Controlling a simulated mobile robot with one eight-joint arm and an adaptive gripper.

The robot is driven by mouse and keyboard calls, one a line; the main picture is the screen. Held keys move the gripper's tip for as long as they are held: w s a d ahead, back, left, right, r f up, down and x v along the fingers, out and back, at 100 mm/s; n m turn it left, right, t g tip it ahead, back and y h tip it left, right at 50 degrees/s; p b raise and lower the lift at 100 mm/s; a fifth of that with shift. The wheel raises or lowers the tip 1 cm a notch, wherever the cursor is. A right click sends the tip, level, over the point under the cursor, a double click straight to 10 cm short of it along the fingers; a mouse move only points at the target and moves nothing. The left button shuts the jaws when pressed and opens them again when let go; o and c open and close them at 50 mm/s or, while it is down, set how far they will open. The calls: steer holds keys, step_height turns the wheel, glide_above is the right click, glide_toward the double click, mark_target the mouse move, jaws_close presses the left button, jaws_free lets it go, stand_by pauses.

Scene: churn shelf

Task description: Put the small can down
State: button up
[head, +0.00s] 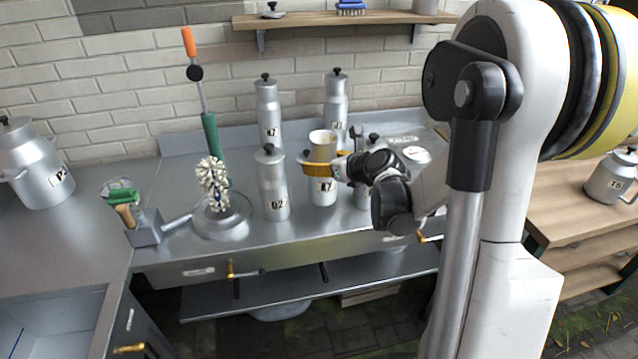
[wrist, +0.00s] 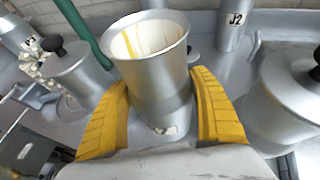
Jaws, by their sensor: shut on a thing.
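In the wrist view the can (wrist: 150,75) leans slightly in the picture, with a yellow streak inside. Its base is low over the steel counter (head: 355,228); I cannot tell whether it touches. No lid is on it.
Lidded cans stand close: one (head: 273,185) just left, two (head: 268,112) (head: 336,100) behind, and one (wrist: 290,100) right in the wrist view. A brush stand (head: 220,222) is farther left. The counter's front strip is clear. A wooden shelf (head: 335,18) hangs above.

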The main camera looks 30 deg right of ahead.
steer(key=shift+f+b, duration=0.85)
steer(key=shift+f, duration=1.05)
steer(key=shift+f, duration=0.25)
steer(key=o, duration=1.3)
steer(key=shift+r, duration=0.1)
